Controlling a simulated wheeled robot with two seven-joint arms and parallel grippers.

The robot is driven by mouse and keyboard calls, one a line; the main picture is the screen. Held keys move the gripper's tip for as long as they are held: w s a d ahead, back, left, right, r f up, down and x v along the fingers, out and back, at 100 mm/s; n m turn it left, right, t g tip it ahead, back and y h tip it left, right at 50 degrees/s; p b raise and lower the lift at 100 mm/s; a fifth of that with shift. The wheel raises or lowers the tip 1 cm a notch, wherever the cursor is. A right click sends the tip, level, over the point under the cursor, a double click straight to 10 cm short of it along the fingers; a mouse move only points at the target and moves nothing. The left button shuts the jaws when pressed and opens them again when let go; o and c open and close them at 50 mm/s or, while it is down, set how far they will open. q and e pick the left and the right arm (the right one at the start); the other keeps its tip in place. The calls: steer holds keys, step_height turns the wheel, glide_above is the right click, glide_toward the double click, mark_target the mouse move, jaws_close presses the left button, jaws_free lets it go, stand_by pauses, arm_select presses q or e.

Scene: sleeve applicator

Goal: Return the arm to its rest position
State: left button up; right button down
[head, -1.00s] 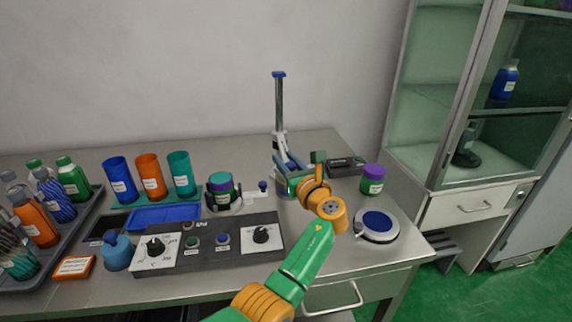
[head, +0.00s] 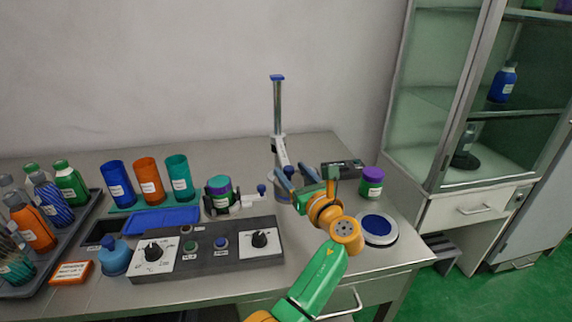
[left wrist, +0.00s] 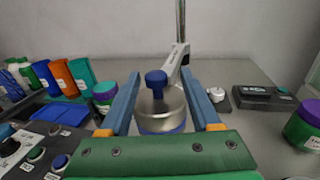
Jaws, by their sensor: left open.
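My left gripper (head: 283,178) is open and empty in front of the press stand (head: 278,110), a steel column with a blue cap and a pale lever. In the left wrist view the gripper's two blue-grey fingers (left wrist: 159,75) stand apart. The lever's blue knob (left wrist: 156,78) and a steel cylinder with a blue base (left wrist: 162,112) show in the gap. I cannot tell how far beyond the fingertips they are. My green and orange left arm reaches in from the bottom of the head view. My right gripper is not in view.
A control panel (head: 209,262) with knobs lies at the front. A jar in a holder (head: 219,191) stands behind it. A purple-lidded jar (head: 371,182) and a round blue-topped plate (head: 377,228) are right of my arm. Cups (head: 148,180) and a bottle tray (head: 87,228) are left.

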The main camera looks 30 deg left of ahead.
arm_select(q)
steer(key=v, duration=0.3)
steer(key=shift+w, duration=0.1)
